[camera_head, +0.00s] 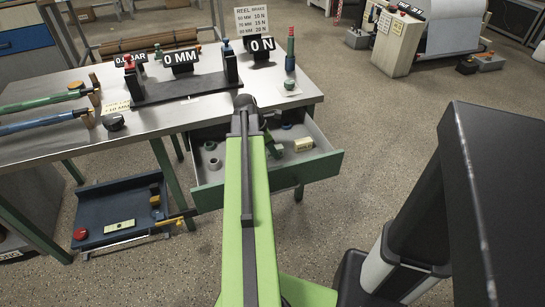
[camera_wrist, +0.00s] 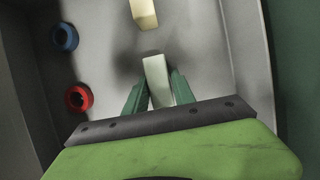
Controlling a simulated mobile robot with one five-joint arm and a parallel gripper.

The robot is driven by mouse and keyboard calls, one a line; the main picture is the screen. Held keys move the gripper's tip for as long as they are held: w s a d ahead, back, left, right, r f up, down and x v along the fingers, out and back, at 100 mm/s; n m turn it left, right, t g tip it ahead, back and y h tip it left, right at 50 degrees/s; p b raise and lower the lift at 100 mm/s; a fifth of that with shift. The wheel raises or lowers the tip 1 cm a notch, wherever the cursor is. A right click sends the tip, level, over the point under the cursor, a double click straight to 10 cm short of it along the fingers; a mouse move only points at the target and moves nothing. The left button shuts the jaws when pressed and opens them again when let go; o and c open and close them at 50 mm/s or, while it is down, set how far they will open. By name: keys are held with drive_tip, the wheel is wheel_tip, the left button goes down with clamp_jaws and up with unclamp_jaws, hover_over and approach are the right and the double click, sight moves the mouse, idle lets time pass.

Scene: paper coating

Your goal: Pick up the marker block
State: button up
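My gripper (camera_wrist: 159,88) points down into the open drawer in the wrist view, with a green finger on each side of a pale block (camera_wrist: 157,78). The fingertips are close to the block's sides, but I cannot tell whether they touch it. A cream block (camera_wrist: 144,12) lies apart, beyond the fingertips. In the head view a cream block with dark marks (camera_head: 304,144) lies at the right of the drawer (camera_head: 323,165). I cannot read which block is the marker block.
A blue ring (camera_wrist: 66,37) and a red ring (camera_wrist: 79,97) lie left of the fingers in the wrist view. The drawer walls surround them. The metal workbench (camera_head: 165,112) above carries a black stand (camera_head: 185,86) and signs. Open floor lies to the right.

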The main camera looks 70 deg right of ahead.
clamp_jaws()
